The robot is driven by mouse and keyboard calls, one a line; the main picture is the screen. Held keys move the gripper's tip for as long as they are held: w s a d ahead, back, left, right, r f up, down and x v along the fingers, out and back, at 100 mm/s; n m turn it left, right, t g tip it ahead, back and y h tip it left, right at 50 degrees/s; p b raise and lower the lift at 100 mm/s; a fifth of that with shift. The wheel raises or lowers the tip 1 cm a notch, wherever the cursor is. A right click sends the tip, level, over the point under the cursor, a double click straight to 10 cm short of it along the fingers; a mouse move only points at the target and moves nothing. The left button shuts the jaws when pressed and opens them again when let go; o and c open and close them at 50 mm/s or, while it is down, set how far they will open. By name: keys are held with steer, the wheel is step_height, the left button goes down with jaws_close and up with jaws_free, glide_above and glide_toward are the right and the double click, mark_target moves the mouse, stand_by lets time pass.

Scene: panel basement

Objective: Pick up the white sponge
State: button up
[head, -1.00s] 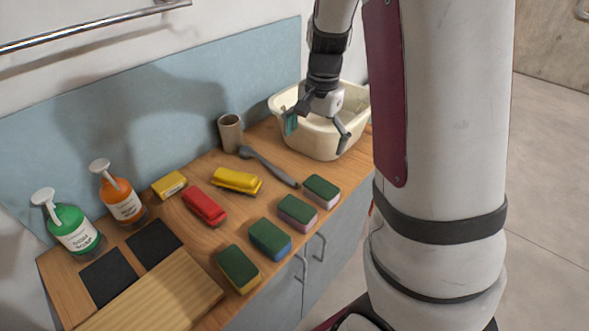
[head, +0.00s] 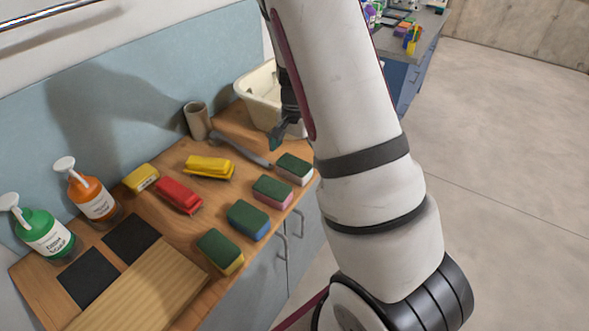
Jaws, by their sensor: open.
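The white sponge (head: 294,169) has a dark green scouring top and a white body. It lies on the wooden counter at the right end of a row of sponges, near the front edge and close beside my arm in the picture. My gripper (head: 282,136) is open, just above and behind the white sponge in the picture. One finger shows, and the rest of the gripper is mostly hidden behind my arm. Nothing is seen in it.
Pink (head: 272,191), blue (head: 248,220) and yellow (head: 220,251) sponges continue the row leftward. A grey brush (head: 240,149) lies behind, by a cream basin (head: 258,95) and a cup (head: 197,120). Red (head: 179,195) and yellow (head: 209,167) items lie mid-counter.

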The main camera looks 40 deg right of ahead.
mark_target(294, 164)
steer(key=shift+a+f+p, duration=0.15)
steer(key=shift+f+p, duration=0.05)
steer(key=shift+f, duration=0.95)
steer(key=shift+a+f+p, duration=0.1)
steer(key=shift+f+p, duration=0.1)
steer(key=shift+f, duration=0.95)
steer(key=c, duration=0.8)
